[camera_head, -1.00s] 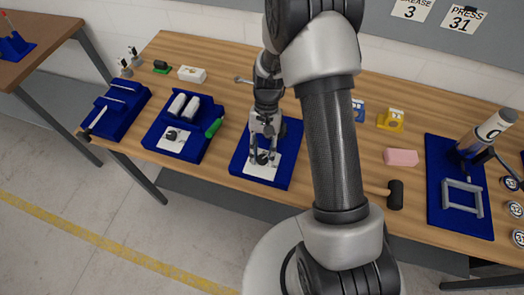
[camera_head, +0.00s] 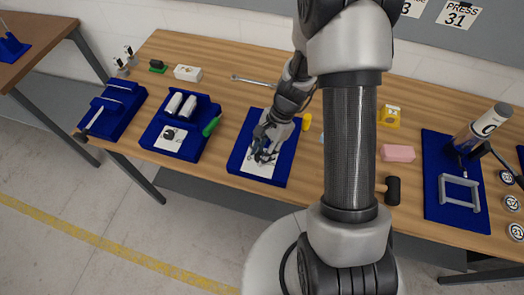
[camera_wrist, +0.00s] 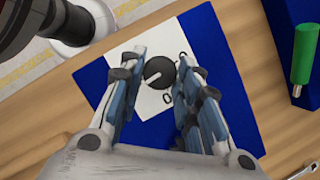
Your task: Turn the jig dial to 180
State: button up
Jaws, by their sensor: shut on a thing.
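The jig dial (camera_wrist: 159,72) is a round black knob with a light pointer mark. It sits on a white plate (camera_wrist: 128,75) on a blue base (camera_wrist: 92,76). In the wrist view the fingers of my gripper (camera_wrist: 159,80) stand on either side of the dial, shut on it. The printed marks on the plate are partly hidden by the fingers. In the head view my gripper (camera_head: 262,150) is tilted over the white plate (camera_head: 256,170) on the blue base (camera_head: 238,158), and it mostly hides the dial.
A second blue jig (camera_head: 153,135) with white rolls and a green-handled tool (camera_head: 211,125) stands to the left. A wrench (camera_head: 252,81) lies behind.

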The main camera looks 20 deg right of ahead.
jog(key=shift+m+t, duration=0.3)
jog(key=shift+m, duration=0.3)
jog(key=o, duration=1.1)
jog(key=shift+c, duration=0.2)
jog(key=v, duration=1.2)
